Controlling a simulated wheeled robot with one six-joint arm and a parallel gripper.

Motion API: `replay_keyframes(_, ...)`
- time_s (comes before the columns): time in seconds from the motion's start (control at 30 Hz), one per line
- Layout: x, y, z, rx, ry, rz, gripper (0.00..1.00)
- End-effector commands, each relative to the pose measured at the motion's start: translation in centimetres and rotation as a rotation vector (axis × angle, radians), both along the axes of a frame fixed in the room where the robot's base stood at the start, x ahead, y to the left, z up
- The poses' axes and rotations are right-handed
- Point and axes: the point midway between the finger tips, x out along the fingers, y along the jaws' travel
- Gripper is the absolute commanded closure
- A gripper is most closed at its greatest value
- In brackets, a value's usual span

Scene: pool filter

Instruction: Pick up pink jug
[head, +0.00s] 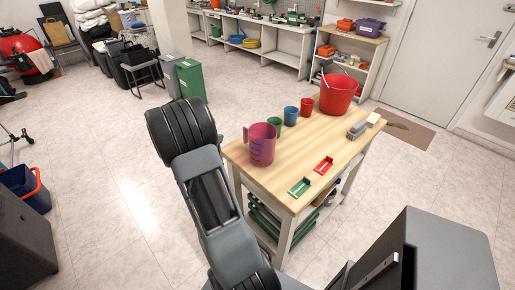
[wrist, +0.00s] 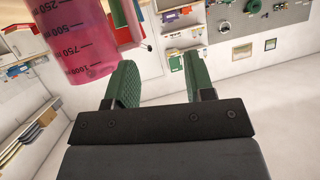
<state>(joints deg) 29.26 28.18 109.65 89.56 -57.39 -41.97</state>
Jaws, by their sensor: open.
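The pink jug (head: 262,145) stands upright on the near left corner of the wooden table, its handle on the left side in the head view. In the wrist view the jug (wrist: 78,38) fills the upper left, a translucent pink body with dark volume marks. Its handle side shows just above the left finger. My gripper (wrist: 160,62) is open, with two green fingers apart and nothing held between them. The jug's body lies to the left of both fingers. Whether the handle touches the left finger I cannot tell. In the head view the fingers are hidden.
On the table (head: 318,140) are a green cup (head: 274,124), a blue cup (head: 291,116), a red cup (head: 307,106) and a red bucket (head: 338,94). A green tray (head: 299,187) and a red tray (head: 324,165) lie at the front. The table's middle is bare.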

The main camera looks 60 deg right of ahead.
Motion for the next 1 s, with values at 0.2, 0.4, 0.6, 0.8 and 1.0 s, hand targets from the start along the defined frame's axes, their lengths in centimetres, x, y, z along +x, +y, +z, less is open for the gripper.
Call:
replay_keyframes(0.2, -3.2, -2.2, -2.6, 0.003, 0.08, -0.154, 0.51)
replay_keyframes(0.4, -4.3, -5.4, -4.0, 0.003, 0.083, -0.166, 0.51)
replay_keyframes(0.6, -4.9, -7.8, -5.0, 0.003, 0.083, -0.16, 0.51)
replay_keyframes(0.8, -5.2, -8.7, -5.3, 0.003, 0.082, -0.159, 0.51)
replay_keyframes(1.0, -5.7, -10.8, -6.2, 0.004, 0.082, -0.161, 0.51)
